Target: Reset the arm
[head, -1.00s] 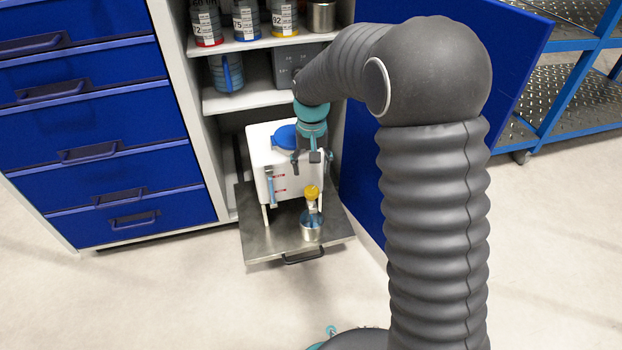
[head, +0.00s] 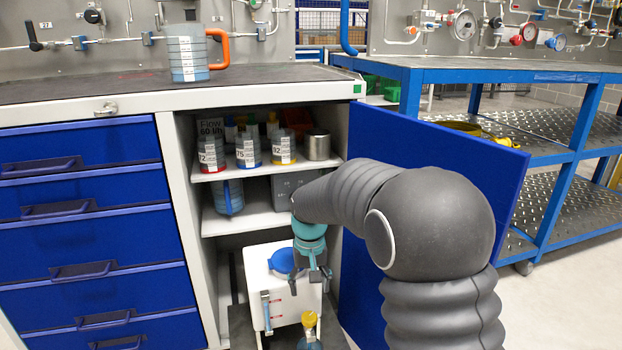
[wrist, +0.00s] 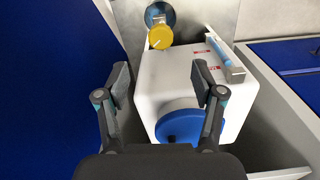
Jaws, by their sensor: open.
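My gripper (head: 306,280) hangs pointing down in front of the open cabinet, over the front right of a white tank (head: 259,267) with a blue lid (head: 287,261). In the wrist view my gripper (wrist: 160,80) has its fingers spread apart with nothing held between them. The white tank (wrist: 180,85) and its blue lid (wrist: 180,126) lie beyond the fingers there. A yellow-handled tap (head: 309,321) is on the tank's front, and the yellow knob shows in the wrist view (wrist: 160,37).
The blue cabinet door (head: 430,165) stands open at right, close to my arm. Shelves above hold several labelled bottles (head: 248,151) and a metal cup (head: 318,145). A jug with an orange handle (head: 188,55) stands on the worktop. Blue drawers (head: 85,225) are at left.

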